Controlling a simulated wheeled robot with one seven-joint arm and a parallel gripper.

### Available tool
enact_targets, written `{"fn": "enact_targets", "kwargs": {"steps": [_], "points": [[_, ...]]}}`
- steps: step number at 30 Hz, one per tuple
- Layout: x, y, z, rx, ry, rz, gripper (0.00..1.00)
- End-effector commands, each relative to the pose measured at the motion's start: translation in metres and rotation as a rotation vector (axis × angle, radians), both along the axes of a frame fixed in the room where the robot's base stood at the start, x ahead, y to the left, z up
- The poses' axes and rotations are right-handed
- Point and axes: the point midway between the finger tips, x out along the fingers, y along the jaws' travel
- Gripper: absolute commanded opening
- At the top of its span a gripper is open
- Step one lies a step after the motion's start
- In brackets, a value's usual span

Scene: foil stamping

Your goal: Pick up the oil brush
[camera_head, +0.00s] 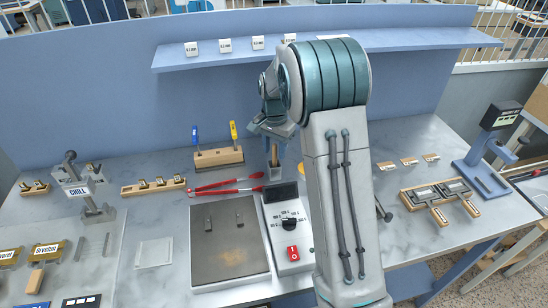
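My gripper (274,149) points down at the back of the bench, left of my forearm. A small upright brown thing (274,165), perhaps the oil brush or its pot, stands directly below and between the fingers. Its label and bristles do not show, so I cannot tell for sure that it is the oil brush. I cannot see whether the fingers touch it. Two upright tools, one with a blue handle (196,134) and one with a yellow handle (233,131), stand in a wooden block (219,158) to the left.
Red-handled tongs (226,187) lie just left of the gripper. A hot plate (230,245) and its control box (289,240) stand in front. A yellow item (304,171) is partly hidden by my arm. A shelf (215,53) runs along the wall above. A scale-like stand (485,148) is at right.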

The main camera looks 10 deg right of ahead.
Motion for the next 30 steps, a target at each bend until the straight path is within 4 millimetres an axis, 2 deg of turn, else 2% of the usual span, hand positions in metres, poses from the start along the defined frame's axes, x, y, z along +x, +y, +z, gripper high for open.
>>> {"fn": "enact_targets", "kwargs": {"steps": [3,10,11,15,25,30], "points": [[0.000,0.000,-0.010,0.001,0.001,0.000,0.40],[0.000,0.000,-0.012,0.000,0.000,0.000,0.40],[0.000,0.000,-0.012,0.000,0.000,0.000,0.37],[0.000,0.000,-0.012,-0.001,-0.001,-0.001,0.00],[0.000,0.000,-0.010,-0.001,-0.002,0.000,0.00],[0.001,0.000,0.010,-0.001,-0.006,0.000,0.00]]}}
